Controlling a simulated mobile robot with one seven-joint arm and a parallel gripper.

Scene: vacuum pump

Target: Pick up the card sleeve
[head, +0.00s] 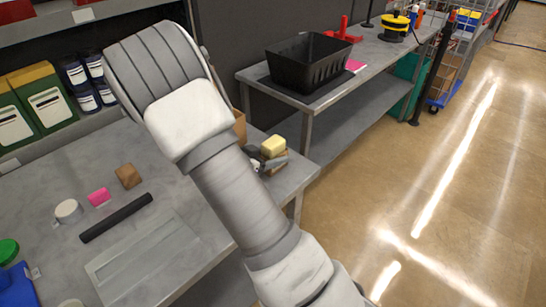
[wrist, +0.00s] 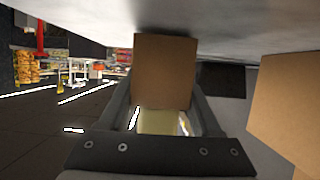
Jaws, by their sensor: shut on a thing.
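The card sleeve (wrist: 165,72) is a plain brown cardboard piece between the fingers of my gripper (wrist: 160,108) in the wrist view. A finger lies along each side of it, and my gripper is shut on it. Its edge at the top of that picture meets or nearly meets the grey surface. A pale yellow block (wrist: 157,121) shows between the fingers, closer to the camera. In the head view my gripper (head: 268,161) is at the bench's right end, with the yellow block (head: 273,146) above brown card (head: 279,166). I cannot tell how block and sleeve join.
Another brown cardboard piece (wrist: 288,105) stands close on the right in the wrist view. The workbench (head: 180,240) holds a black bar (head: 116,218), a pink block (head: 99,197), a brown block (head: 128,176) and a white round part (head: 68,211). A second table bears a black crate (head: 308,65).

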